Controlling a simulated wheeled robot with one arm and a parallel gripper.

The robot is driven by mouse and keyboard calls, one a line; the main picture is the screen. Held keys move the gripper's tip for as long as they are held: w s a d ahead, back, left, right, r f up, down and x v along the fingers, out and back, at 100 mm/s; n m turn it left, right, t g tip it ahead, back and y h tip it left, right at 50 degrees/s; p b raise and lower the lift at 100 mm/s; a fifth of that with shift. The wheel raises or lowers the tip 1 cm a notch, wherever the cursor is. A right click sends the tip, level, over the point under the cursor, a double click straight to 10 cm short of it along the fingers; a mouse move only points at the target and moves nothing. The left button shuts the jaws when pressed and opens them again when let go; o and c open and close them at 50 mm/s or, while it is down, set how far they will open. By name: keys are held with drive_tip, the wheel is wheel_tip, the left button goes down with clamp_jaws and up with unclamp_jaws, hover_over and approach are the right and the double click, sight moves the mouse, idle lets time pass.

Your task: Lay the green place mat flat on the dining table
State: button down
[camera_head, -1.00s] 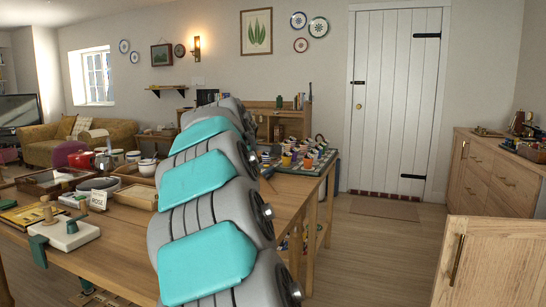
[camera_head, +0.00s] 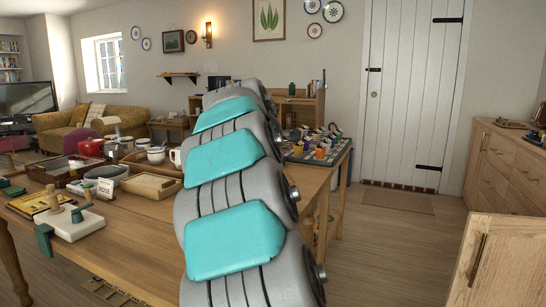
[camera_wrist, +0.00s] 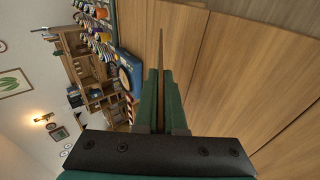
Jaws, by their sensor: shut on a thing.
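My gripper (camera_wrist: 161,105) has green fingers and is shut on a thin flat thing (camera_wrist: 161,55). That thing shows edge-on as a narrow brownish sliver pointing away from the fingers. I cannot tell from this edge whether it is the green place mat. In the head view my gripper and what it holds are hidden behind my arm. A wooden table (camera_head: 130,240) stands at the left and runs behind my arm; I cannot tell if it is the dining table. Bare wooden surface (camera_wrist: 215,75) shows beside the fingers in the wrist view.
The table's left part holds a white block with green parts (camera_head: 75,222), a card (camera_head: 105,187), trays, bowls and a red pot (camera_head: 91,148). Several cups stand on a board (camera_head: 318,153) beyond my arm. A wooden cabinet (camera_head: 500,165) is at the right. Open floor (camera_head: 395,245) lies between.

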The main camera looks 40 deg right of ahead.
drive_tip(key=shift+f+b, duration=1)
drive_tip(key=shift+f, duration=1.95)
drive_tip(key=shift+f, duration=0.15)
drive_tip(key=c, duration=0.9)
unclamp_jaws()
drive_tip(key=v, duration=0.8)
drive_tip(key=shift+b, duration=0.35)
drive_tip(key=shift+f, duration=0.1)
